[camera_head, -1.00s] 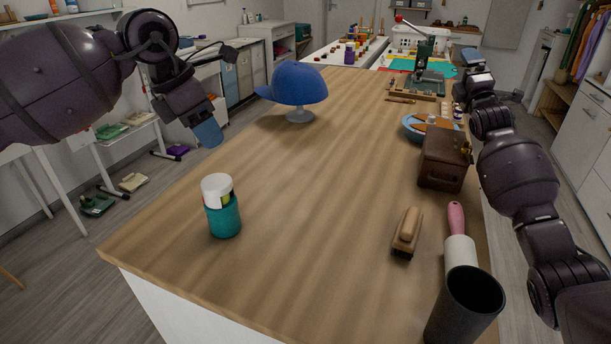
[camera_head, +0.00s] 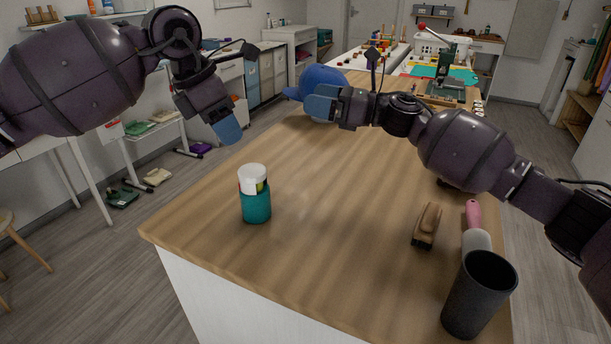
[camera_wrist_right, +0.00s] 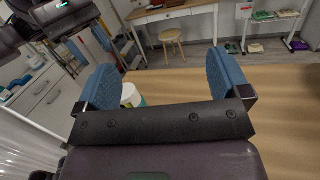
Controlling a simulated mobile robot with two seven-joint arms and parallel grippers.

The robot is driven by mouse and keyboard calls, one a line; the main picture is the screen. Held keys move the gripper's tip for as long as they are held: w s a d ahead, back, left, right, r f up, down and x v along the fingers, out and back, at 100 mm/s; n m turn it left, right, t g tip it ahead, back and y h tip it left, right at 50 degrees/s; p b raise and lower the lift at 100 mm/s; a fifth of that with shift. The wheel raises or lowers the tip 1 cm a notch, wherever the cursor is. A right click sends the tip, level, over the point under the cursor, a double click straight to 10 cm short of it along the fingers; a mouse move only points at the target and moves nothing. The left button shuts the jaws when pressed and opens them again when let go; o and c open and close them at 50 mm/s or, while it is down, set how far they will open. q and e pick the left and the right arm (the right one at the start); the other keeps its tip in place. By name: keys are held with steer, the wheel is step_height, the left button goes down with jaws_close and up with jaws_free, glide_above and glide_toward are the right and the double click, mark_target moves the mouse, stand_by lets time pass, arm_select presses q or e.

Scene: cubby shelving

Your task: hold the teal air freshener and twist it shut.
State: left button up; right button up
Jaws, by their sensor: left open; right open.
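The teal air freshener (camera_head: 256,207) stands upright on the wooden table near its left edge, with a white top. In the right wrist view part of the air freshener (camera_wrist_right: 129,94) shows beside the left-hand finger, partly hidden by the gripper. My left gripper (camera_head: 226,128) hangs above and left of the air freshener, apart from it and empty. My right gripper (camera_head: 321,103) is above the table, above and right of the air freshener in the head view, pointing left. In the right wrist view my right gripper (camera_wrist_right: 164,82) has its blue fingers wide apart with nothing between them.
A blue cap (camera_head: 320,77) is partly hidden behind my right gripper. The table's middle is clear.

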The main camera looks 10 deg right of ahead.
steer(key=s+a+f+n+g+h, duration=0.1)
steer(key=s+a+f+n+g, duration=0.25)
steer(key=f, duration=0.25)
steer(key=n+g+h, duration=0.1)
steer(key=g+h, duration=0.2)
glide_toward(257, 196)
steer(key=w, duration=0.1)
steer(key=w+f, duration=0.1)
steer(key=w, duration=0.1)
steer(key=shift+d+f, duration=0.25)
steer(key=shift+f, duration=0.1)
steer(key=x, duration=1)
steer(key=shift+s+a+f, duration=0.1)
steer(key=shift+a+f, duration=0.1)
steer(key=shift+a, duration=0.1)
steer(key=shift+c, duration=0.4)
